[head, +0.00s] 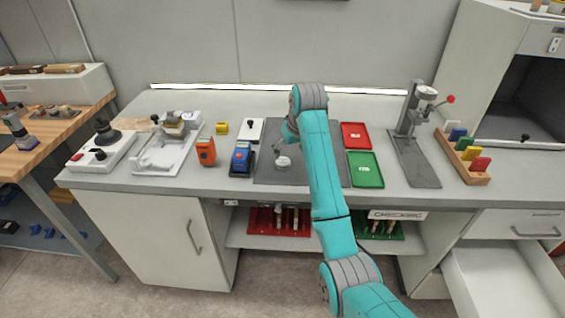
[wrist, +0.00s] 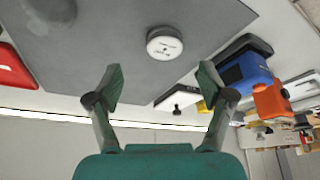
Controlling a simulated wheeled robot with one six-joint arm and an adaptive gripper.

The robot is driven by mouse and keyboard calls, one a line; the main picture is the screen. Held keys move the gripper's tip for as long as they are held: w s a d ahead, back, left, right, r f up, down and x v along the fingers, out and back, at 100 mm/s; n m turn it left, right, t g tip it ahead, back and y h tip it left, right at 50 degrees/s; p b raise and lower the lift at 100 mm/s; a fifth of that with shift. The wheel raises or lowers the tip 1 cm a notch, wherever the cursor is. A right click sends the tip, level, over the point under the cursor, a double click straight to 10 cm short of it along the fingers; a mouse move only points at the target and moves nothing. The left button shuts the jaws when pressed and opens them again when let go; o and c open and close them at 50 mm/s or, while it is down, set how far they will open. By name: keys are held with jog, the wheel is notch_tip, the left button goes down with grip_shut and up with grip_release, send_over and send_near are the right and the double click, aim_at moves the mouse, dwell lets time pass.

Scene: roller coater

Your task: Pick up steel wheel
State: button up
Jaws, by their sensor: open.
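A pale, round, wheel-like piece with small dark lettering on top, which I take for the steel wheel, lies flat on the dark grey mat; it shows in the head view (head: 283,162) and in the wrist view (wrist: 165,44). The lettering is too small to read. My gripper (wrist: 160,78) is open and empty, its two fingers spread wide. In the wrist view the wheel lies beyond the fingertips, roughly centred between them and not touched. In the head view my arm partly hides the gripper, which is above the mat near the wheel.
The mat (head: 265,172) is otherwise mostly clear. Left of it stand a blue device (head: 242,158) and an orange device (head: 206,152). A red tray (head: 356,135) and a green tray (head: 365,170) lie to the right. A press stand (head: 412,120) is farther right.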

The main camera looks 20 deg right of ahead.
aim_at(284, 162)
jog(key=shift+a+x, duration=0.15)
jog(key=shift+x, duration=1.4)
jog(key=shift+a+x, duration=0.2)
jog(key=shift+x, duration=1.4)
jog(key=c, duration=1.3)
